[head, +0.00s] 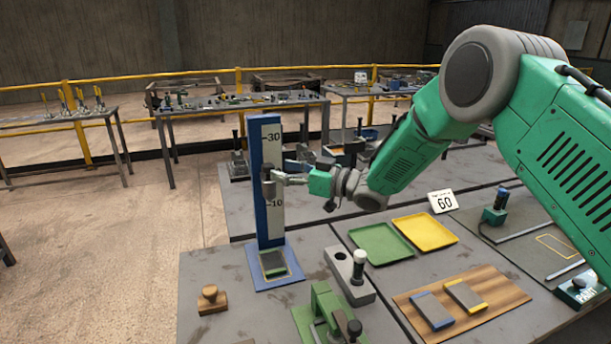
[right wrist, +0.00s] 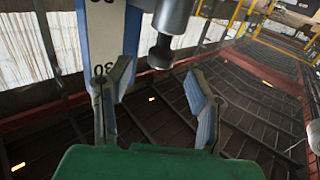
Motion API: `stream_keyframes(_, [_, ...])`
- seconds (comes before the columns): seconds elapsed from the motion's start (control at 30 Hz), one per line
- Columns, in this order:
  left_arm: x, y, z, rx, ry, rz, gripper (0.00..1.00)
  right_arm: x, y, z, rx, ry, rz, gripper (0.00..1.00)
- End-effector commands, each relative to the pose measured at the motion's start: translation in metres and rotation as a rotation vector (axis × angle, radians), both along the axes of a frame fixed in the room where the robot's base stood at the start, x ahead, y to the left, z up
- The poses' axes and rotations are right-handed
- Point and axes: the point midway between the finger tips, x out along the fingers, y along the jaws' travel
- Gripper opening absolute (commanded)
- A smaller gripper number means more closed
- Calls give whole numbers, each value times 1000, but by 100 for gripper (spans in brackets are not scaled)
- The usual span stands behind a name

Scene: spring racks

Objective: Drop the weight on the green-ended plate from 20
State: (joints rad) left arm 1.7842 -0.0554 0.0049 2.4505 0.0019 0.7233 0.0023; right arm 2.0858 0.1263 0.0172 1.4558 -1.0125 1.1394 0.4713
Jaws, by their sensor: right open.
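A drop stand with a tall blue post (head: 255,150) and a white scale (head: 271,140) marked 30 and 10 stands left of centre. A grey-topped plate (head: 273,262) with a greenish edge lies on its blue base. My left gripper is out of view.
A grey block (head: 361,291) holds a white-topped peg. A wooden board (head: 490,304) bears blue-ended (head: 432,310) and yellow-ended (head: 466,295) plates. Green (head: 383,243) and yellow (head: 425,231) trays, a card reading 60 (head: 443,201) and a wooden stamp (head: 211,299) are nearby.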

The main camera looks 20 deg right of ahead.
Motion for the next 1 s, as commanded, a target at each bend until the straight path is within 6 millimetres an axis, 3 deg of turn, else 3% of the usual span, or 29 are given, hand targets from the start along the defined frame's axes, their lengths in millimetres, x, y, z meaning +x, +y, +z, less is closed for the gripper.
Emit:
stream_keyframes(0.2, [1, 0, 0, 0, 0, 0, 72, -31, -34, 0, 1, 0, -3, 47])
stream_keyframes(0.4, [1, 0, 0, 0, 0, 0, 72, -46, -49, -1, 1, 1, -1, 47])
stream_keyframes(1.0, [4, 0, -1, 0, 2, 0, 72, -49, -51, -1, 1, -1, -1, 47])
